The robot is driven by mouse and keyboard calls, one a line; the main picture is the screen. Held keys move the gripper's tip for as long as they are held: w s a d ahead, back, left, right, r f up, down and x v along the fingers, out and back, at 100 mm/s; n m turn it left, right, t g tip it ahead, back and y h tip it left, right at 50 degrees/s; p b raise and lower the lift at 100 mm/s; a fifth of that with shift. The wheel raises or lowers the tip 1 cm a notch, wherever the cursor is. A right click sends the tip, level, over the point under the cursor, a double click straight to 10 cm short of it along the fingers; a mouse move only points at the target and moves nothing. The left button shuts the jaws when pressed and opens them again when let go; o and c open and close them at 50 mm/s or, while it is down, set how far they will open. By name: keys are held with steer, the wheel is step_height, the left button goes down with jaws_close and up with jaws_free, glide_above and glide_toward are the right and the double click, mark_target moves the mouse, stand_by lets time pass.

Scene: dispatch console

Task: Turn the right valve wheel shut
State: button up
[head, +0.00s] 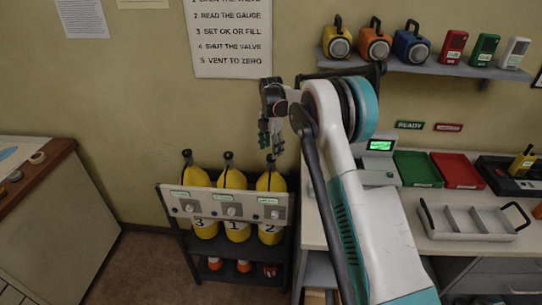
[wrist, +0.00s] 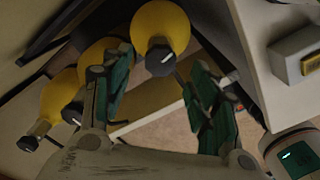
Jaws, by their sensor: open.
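Three yellow cylinders stand side by side in a dark rack, labelled 3, 1 and 2 from left to right in the head view. The right cylinder (head: 270,182), number 2, has a dark valve wheel (head: 271,158) on top. In the wrist view this wheel (wrist: 160,58) shows a pale mark and appears between the fingertips. My gripper (head: 271,138) is open and empty, pointing down just above the right wheel. Its green-padded fingers (wrist: 160,72) are spread either side of it in the wrist view. I cannot tell whether they touch it.
The left valve (head: 187,155) and middle valve (head: 228,156) stand close by. A panel with small gauges (head: 228,206) crosses the cylinders' fronts. A white counter (head: 400,215) with trays and a green-lit display (head: 380,146) adjoins at right. Floor at left is clear.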

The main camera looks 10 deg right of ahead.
steer(key=shift+f, duration=1.7)
steer(key=c, duration=1.1)
